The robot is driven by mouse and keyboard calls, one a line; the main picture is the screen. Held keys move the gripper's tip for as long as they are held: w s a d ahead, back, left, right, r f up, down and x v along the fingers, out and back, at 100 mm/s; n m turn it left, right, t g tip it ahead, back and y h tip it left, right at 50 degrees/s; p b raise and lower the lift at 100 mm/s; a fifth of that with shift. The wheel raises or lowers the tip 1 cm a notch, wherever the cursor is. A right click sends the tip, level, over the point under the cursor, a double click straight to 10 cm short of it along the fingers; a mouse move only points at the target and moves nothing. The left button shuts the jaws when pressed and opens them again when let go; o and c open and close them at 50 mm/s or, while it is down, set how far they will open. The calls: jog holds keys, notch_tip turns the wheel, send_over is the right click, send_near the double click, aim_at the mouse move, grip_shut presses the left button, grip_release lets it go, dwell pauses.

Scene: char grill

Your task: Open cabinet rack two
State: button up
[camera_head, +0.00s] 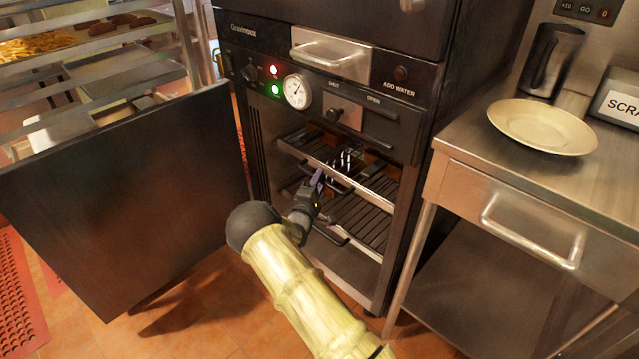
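The cabinet is a black grill oven (335,100) with its dark door (130,195) swung wide open to the left. Inside are wire racks. An upper rack (375,187) has a pale metal front rail and a dark handle. A lower rack (365,225) with dark bars sits below it, with its own dark handle (327,232). My gripper (318,182) reaches into the opening at the upper rack, close to that rack's handle. My wrist and arm hide part of both racks. The fingers are small and dark here, so I cannot tell whether they hold the handle.
A steel counter (460,160) with a plate (543,126), a dark jug (550,60) and a handled drawer (520,215) stands close on the right. A rack of food trays (90,72) is behind the open door. Tiled floor (200,325) is free in front.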

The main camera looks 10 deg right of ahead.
jog(key=shift+w+d+r, duration=0.1)
jog(key=shift+w+d, duration=0.1)
jog(key=shift+w, duration=0.05)
grip_shut()
jog(key=shift+a, duration=0.1)
